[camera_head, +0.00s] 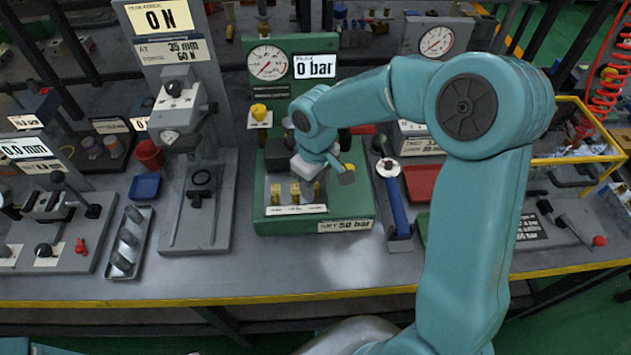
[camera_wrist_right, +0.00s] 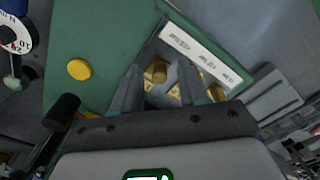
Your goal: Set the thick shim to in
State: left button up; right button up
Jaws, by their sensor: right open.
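Several brass pieces (camera_head: 295,193) stand in a row on the green valve block (camera_head: 350,212), behind a white label strip (camera_head: 297,210). The print is too small to read, so I cannot tell which one is the thick shim. My right gripper (camera_head: 308,168) is above this row, pointing down. In the right wrist view its open fingers (camera_wrist_right: 160,80) straddle a brass piece (camera_wrist_right: 158,71), with more brass beside it. I cannot tell whether the fingers touch it. The block's display (camera_head: 315,66) reads 0 bar. My left gripper is not in view.
A grey press (camera_head: 198,200) stands to the left. The bench front before the block is clear.

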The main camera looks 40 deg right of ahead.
jog(key=shift+w, duration=0.1)
jog(key=shift+c, duration=0.2)
grip_shut()
jog(key=w+d, duration=0.1)
jog(key=w, duration=0.1)
jog(key=shift+w+d+p, duration=0.35)
jog(key=shift+d+p, duration=0.05)
jog(key=shift+r, duration=0.1)
jog(key=shift+o, duration=0.2)
grip_release()
